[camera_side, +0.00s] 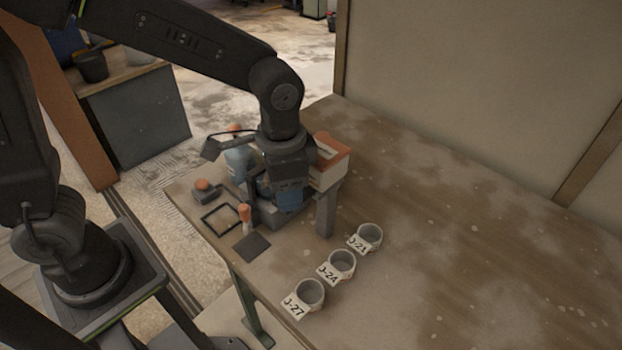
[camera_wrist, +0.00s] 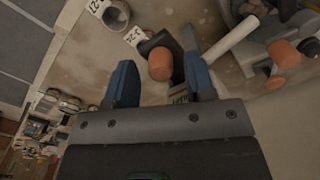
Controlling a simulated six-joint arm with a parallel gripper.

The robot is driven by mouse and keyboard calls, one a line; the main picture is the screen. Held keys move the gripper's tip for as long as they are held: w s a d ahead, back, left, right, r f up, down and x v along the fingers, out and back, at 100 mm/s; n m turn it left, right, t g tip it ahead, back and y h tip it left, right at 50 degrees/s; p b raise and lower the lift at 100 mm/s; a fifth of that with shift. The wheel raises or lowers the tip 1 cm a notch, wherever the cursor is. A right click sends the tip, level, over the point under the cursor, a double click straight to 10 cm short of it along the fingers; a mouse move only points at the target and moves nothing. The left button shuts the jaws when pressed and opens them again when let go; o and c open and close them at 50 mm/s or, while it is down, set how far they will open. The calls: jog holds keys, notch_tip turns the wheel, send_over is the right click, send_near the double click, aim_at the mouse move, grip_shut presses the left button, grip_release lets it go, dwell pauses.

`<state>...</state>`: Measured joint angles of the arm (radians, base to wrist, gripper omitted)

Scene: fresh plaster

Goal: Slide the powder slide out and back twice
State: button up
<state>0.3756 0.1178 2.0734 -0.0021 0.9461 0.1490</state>
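I take the powder slide to be the part with an orange knob (camera_side: 245,212) beside a dark flat plate (camera_side: 251,246) at the front of the grey device on the table; how it joins the device is hidden. In the wrist view, an orange knob (camera_wrist: 160,65) and a dark plate (camera_wrist: 154,44) show between and beyond my blue fingertips. My gripper (camera_wrist: 161,82) is open, with gaps on both sides of the knob. In the side view my gripper (camera_side: 280,197) points down over the device and covers much of it.
Three pale labelled cups (camera_side: 340,264) stand in a row to the right. An orange-and-white box (camera_side: 328,160) stands behind my gripper. A black frame (camera_side: 220,220), an orange-topped piece (camera_side: 205,188) and a bluish bottle (camera_side: 239,160) crowd the left. The table's right side is clear.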

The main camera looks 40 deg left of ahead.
jog(key=shift+r, duration=4)
jog(key=s+a+r+n+t, duration=0.1)
jog(key=s+a+n+t, duration=0.4)
jog(key=s+a, duration=0.4)
jog(key=a+n, duration=0.1)
jog(key=a, duration=0.2)
jog(key=shift+s+a+r+t, duration=0.15)
jog(key=shift+s+t, duration=0.15)
jog(key=shift+s, duration=0.1)
jog(key=shift+c, duration=0.2)
